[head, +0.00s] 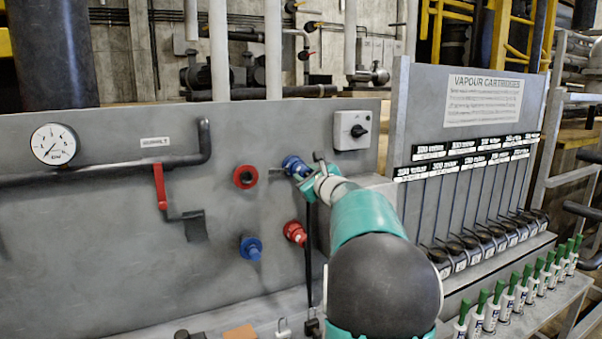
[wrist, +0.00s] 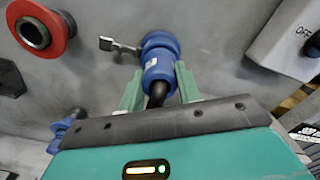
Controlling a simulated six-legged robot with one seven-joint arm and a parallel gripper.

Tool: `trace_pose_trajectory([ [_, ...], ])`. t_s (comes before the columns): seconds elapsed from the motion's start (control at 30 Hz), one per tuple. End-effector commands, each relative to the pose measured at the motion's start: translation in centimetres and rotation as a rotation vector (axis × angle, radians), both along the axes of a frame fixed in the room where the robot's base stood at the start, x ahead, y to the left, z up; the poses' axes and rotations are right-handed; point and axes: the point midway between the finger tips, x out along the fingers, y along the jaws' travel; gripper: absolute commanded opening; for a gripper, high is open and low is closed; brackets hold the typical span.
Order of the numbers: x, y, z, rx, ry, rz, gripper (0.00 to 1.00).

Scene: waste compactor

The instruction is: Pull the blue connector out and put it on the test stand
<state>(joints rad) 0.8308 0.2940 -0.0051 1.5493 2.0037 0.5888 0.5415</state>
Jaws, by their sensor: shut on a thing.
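The blue connector (wrist: 158,68) sits at a blue fitting on the grey wall panel, with a small metal lever beside it in the wrist view. In the head view the connector (head: 294,166) is partly covered by my gripper (head: 310,180). My gripper (wrist: 160,82) is shut on the connector, with one green finger on each side of its body. A black cable leaves the connector's near end and hangs down the panel. The connector still meets the fitting. I cannot tell which thing is the test stand.
A red ring socket (head: 245,177) is left of the connector. A red fitting (head: 294,232) and a blue fitting (head: 251,247) are below. A rotary switch box (head: 351,130) is at upper right. The cartridge rack (head: 470,180) stands right of my arm.

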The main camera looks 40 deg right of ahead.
Motion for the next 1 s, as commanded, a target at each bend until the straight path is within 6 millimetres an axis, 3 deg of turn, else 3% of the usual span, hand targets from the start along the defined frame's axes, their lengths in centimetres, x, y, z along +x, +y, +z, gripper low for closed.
trace_pose_trajectory([
  [0.57, -0.4, 0.1, 0.1, 0.0, -0.001, 0.001, 0.1],
  [1.0, -1.9, 0.6, 0.1, -0.001, -0.001, 0.0, 0.1],
])
